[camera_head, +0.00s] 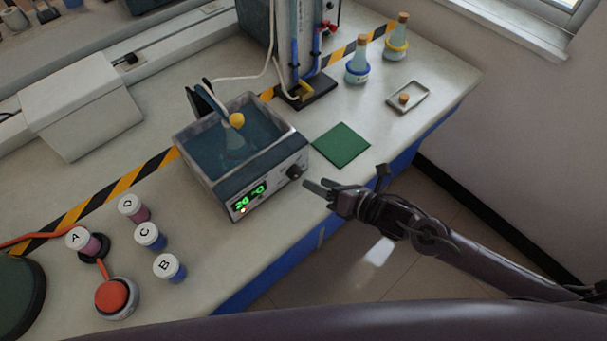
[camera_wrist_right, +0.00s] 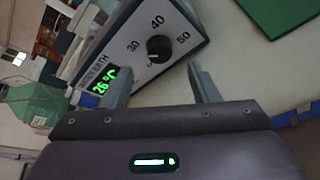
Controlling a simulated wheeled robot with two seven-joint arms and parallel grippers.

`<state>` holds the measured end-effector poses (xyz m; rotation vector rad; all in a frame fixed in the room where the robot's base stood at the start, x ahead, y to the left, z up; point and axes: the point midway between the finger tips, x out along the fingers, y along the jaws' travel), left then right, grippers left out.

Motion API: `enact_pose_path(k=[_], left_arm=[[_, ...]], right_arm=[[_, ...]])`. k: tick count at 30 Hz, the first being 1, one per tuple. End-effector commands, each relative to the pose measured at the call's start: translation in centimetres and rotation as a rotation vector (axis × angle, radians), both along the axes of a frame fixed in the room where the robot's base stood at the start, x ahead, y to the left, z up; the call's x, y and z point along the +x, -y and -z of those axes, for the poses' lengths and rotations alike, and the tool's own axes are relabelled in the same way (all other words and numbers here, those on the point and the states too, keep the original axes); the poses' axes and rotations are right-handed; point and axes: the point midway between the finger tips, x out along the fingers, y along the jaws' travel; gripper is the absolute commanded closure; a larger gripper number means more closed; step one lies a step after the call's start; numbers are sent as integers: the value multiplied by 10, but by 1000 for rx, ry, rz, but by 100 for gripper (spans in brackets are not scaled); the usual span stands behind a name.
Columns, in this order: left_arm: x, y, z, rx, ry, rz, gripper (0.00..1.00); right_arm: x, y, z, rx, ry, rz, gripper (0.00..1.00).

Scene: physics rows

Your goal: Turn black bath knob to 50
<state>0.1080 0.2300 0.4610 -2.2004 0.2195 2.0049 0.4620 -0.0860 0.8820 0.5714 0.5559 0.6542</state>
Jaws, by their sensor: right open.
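The black bath knob (camera_head: 294,172) is on the front panel of the water bath (camera_head: 262,182), to the right of its green display, which appears to read about 26. In the right wrist view the knob (camera_wrist_right: 159,48) has 30, 40 and 50 printed around it. A small light mark shows on its lower left; its exact setting is hard to read. My right gripper (camera_head: 318,187) is open and empty, just in front of the knob and apart from it. In the wrist view its two fingers (camera_wrist_right: 158,78) straddle the space before the knob. My left gripper is out of view.
A flask with a yellow stopper (camera_head: 236,121) sits in the bath. A green mat (camera_head: 341,145) lies to the right of it. Labelled vials (camera_head: 150,236) and a red button (camera_head: 112,295) stand left. The bench front edge runs below my right gripper.

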Motion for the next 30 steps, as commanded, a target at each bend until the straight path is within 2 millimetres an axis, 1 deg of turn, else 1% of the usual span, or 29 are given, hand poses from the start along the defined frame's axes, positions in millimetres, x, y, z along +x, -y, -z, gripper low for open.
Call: enact_pose_path(k=[1, 3, 9, 14, 22, 30], left_arm=[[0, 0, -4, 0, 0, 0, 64], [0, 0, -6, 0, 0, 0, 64], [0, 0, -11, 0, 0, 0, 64], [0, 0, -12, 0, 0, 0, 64], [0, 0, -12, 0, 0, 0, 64], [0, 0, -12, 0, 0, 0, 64]], right_arm=[[6, -8, -1, 5, 0, 0, 45], [14, -15, 3, 5, 0, 2, 45], [32, -34, 12, 4, -2, 1, 45], [38, -41, 16, 3, -2, 0, 45], [39, -42, 17, 3, -3, 0, 45], [38, -41, 17, 2, -3, 1, 81]])
